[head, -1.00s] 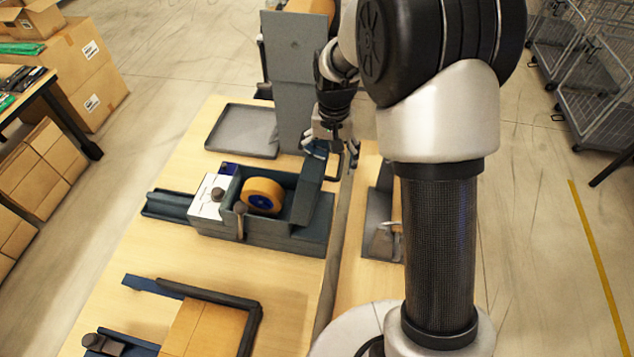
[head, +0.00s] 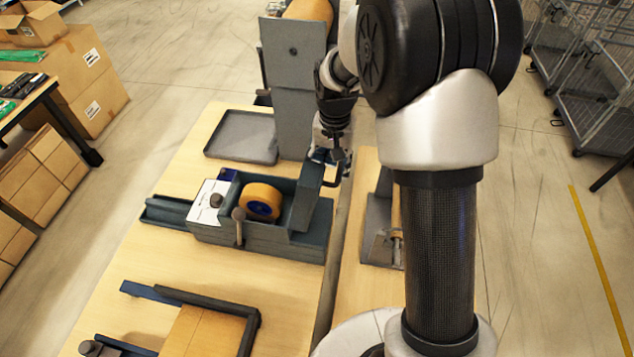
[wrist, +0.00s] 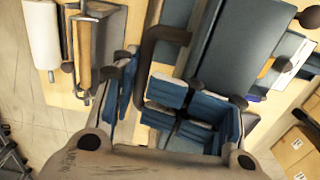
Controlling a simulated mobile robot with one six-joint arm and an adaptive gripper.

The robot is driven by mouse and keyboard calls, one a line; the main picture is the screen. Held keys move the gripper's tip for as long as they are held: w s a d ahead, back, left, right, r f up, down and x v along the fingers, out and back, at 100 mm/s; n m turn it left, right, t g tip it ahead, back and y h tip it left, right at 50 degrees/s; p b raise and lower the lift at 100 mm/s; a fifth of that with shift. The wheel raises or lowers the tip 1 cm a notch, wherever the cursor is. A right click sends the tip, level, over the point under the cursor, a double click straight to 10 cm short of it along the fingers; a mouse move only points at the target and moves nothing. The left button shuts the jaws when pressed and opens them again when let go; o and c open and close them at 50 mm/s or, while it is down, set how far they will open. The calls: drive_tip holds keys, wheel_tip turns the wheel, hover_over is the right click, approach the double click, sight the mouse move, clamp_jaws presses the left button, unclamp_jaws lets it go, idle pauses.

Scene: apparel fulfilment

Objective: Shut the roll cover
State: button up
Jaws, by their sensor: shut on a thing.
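The roll cover (head: 306,196) is a dark grey-blue panel standing raised at the right end of the tape dispenser (head: 270,236). The orange tape roll (head: 261,201) with its blue core is exposed inside. A dark bent handle (head: 352,180) sticks out to the right of the cover; it also shows in the wrist view (wrist: 153,46). My gripper (head: 328,157) is at this handle, just behind and above the cover. In the wrist view my gripper (wrist: 150,98) has its blue-padded fingers closed around the handle's lower part. The exact contact is hidden by the fingers.
A grey tray (head: 241,136) and a tall grey panel (head: 293,95) stand behind the dispenser. A second unit (head: 378,232) is to the right. A dark frame (head: 235,305) lies nearer.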

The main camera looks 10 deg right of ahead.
drive_tip(key=shift+c, duration=0.6)
drive_tip(key=shift+a, duration=0.15)
drive_tip(key=shift+w+a+r+p, duration=0.35)
drive_tip(key=shift+a+r+p, duration=0.1)
drive_tip(key=shift+a, duration=0.35)
drive_tip(key=shift+w+a+r+p, duration=0.35)
drive_tip(key=shift+a+r+p, duration=0.05)
drive_tip(key=shift+a, duration=0.4)
drive_tip(key=shift+w+a+r+p, duration=0.35)
drive_tip(key=shift+a+r+p, duration=0.1)
drive_tip(key=shift+a, duration=0.35)
drive_tip(key=shift+c, duration=1)
drive_tip(key=shift+w+a+r, duration=0.1)
drive_tip(key=shift+w+a, duration=0.1)
drive_tip(key=shift+a, duration=0.2)
drive_tip(key=shift+c, duration=0.2)
drive_tip(key=a, duration=0.1)
drive_tip(key=w+a+p, duration=0.1)
drive_tip(key=a, duration=0.2)
drive_tip(key=shift+w+a+r, duration=0.15)
drive_tip(key=shift+w+r, duration=0.15)
drive_tip(key=shift+w, duration=0.1)
drive_tip(key=shift+c, duration=0.4)
drive_tip(key=shift+a, duration=0.1)
drive_tip(key=shift+c, duration=0.2)
